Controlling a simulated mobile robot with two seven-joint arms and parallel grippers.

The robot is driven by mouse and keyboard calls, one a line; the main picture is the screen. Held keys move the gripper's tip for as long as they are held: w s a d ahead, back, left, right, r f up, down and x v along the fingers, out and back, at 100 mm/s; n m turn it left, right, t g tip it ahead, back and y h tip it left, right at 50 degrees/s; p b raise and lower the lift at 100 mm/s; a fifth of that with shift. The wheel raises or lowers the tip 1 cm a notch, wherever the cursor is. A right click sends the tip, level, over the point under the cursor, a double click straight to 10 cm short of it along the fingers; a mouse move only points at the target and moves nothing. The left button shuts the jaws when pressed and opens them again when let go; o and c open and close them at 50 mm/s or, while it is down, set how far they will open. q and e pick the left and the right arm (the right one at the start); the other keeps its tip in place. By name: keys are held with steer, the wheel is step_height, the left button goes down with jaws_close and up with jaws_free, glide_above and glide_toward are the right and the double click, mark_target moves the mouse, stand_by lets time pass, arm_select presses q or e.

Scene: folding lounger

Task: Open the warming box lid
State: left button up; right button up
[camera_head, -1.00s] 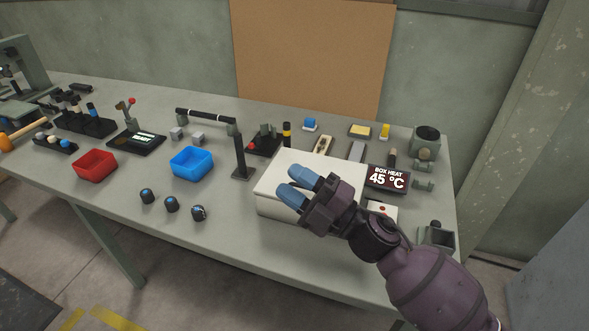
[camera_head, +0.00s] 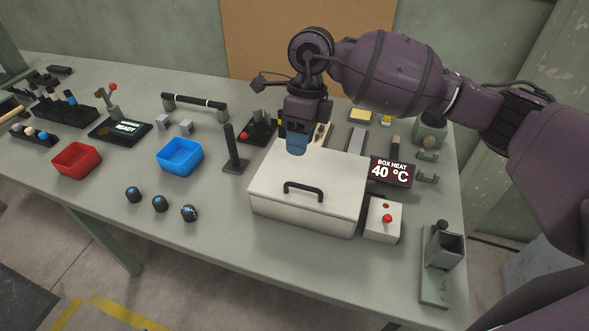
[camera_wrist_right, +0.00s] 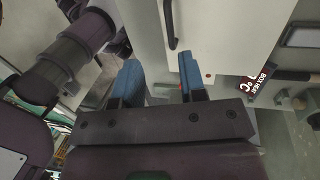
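The warming box (camera_head: 305,215) is a white box on the table with a flat white lid (camera_head: 325,170), which lies shut. A black bar handle (camera_head: 303,190) is on the lid near its front edge; it also shows in the right wrist view (camera_wrist_right: 169,22). My right gripper (camera_head: 297,143) is over the rear part of the lid in the head view, blue fingers pointing down, apart from the handle. In the right wrist view its two fingers (camera_wrist_right: 160,85) are spread with nothing between them. My left gripper is not in view.
A display (camera_head: 391,172) reading "BOX HEAT 40 °C" and a white unit with a red button (camera_head: 386,218) stand right of the box. A dark post (camera_head: 233,150) stands left of it. Blue (camera_head: 180,156) and red (camera_head: 76,160) bins are farther left. Table in front-left is partly clear.

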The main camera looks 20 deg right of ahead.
glide_above(300, 179)
steer(key=s+a, duration=0.1)
steer(key=s, duration=0.3)
steer(key=shift+h, duration=0.3)
steer(key=x, duration=0.3)
steer(key=w+x, duration=0.1)
steer(key=x, duration=0.6)
steer(key=shift+w+d+f+p, duration=0.2)
steer(key=shift+d+p, duration=0.1)
steer(key=shift+p, duration=0.1)
jaws_close()
